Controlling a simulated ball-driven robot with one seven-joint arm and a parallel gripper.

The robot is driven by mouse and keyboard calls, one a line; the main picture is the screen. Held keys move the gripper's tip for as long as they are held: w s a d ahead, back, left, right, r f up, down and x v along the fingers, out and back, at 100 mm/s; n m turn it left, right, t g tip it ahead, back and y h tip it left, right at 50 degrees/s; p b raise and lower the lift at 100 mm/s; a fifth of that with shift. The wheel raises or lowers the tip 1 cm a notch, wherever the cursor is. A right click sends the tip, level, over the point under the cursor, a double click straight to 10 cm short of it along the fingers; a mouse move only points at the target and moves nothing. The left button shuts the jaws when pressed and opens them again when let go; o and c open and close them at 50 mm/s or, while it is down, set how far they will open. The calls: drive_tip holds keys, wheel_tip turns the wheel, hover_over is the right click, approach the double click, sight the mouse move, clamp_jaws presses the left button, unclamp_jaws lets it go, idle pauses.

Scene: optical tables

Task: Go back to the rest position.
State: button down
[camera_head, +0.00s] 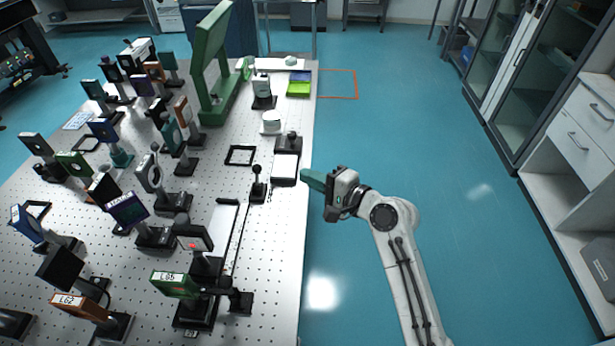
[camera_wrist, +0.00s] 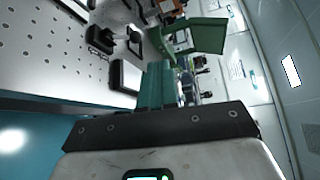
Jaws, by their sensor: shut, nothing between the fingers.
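My gripper (camera_head: 313,180) shows in the head view just off the right edge of the optical table (camera_head: 275,260), over the blue floor, with its green fingers pointing left toward the table. In the wrist view the green fingers (camera_wrist: 158,88) are together with nothing held between them. My arm reaches up from the bottom right of the head view, bent at the elbow.
Closest to my gripper on the table are a white-topped box (camera_head: 285,168), a black post (camera_head: 258,185) and a black square frame (camera_head: 240,155). A tall green bracket (camera_head: 212,65) stands farther back. Several optic mounts crowd the left. Floor (camera_head: 420,120) toward the cabinets (camera_head: 545,80) is clear.

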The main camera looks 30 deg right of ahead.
idle(0.3)
drive_tip(key=s+a+f+n+g+h, duration=0.25)
drive_tip(key=s+f+n+g, duration=0.55)
drive_tip(key=s+f, duration=0.5)
drive_tip(key=s+d+n+g+h, duration=0.1)
drive_tip(key=s+n+g, duration=0.2)
drive_tip(key=s, duration=0.7)
drive_tip(key=s+d+f+n+g+h, duration=0.1)
drive_tip(key=s+n+g+h, duration=0.1)
drive_tip(key=s, duration=0.8)
drive_tip(key=n+g, duration=0.1)
drive_tip(key=n, duration=0.1)
drive_tip(key=shift+d+f+n, duration=0.2)
drive_tip(key=shift+d+n, duration=0.05)
drive_tip(key=shift+n, duration=0.05)
